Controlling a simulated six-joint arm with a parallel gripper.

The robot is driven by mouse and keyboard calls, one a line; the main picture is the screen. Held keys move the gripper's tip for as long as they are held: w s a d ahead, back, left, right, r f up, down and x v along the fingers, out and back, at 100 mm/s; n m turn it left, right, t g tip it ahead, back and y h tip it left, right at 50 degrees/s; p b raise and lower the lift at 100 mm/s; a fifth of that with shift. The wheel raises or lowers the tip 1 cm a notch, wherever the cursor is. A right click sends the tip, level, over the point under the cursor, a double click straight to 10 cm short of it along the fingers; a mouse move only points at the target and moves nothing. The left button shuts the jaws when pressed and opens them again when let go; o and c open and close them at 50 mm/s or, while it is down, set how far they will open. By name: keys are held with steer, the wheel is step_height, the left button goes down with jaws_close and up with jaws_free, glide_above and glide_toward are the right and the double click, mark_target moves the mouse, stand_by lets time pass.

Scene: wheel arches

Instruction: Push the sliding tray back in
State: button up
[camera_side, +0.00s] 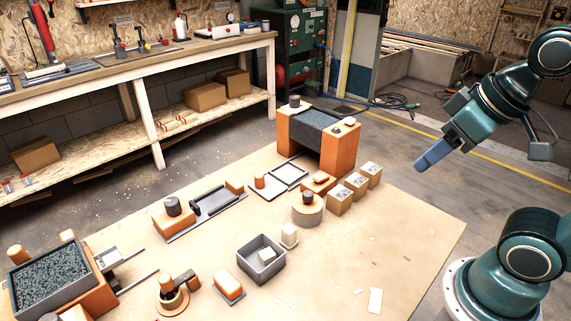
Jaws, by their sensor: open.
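My gripper (431,158) hangs in the air at the right, above the board's right edge and far from the objects. Its blue-grey fingers point down and left, open, with nothing visible between them. At the lower left, an orange box holds a grey bin of granules (46,277). Two thin rails (137,283) stick out from its right side, with a small pale tray-like piece (100,257) at their inner end. A flat dark-framed tray (290,175) lies before an orange arch-like stand (341,147). I cannot tell for certain which piece is the sliding tray.
A long dark tray (216,201) with an orange block lies mid-board. A grey open box (261,261) holds a white block. Several small cartons (340,199) stand near the stand's front. The board's right part (410,225) is mostly clear. A workbench (140,62) runs behind.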

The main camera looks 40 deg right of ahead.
stand_by(0.4)
steer(key=shift+c, duration=0.6)
steer(key=w+n+g+y, duration=0.1)
steer(key=w+n, duration=0.4)
steer(key=w, duration=1.8)
steer(key=w+d+f+n+g+y, duration=0.1)
steer(key=w+d+f+n+y, duration=0.1)
steer(key=w+f, duration=1.5)
steer(key=shift+w+d+n, duration=0.45)
steer(key=shift+d+n, duration=0.05)
steer(key=shift+n, duration=0.5)
steer(key=shift+f, duration=0.15)
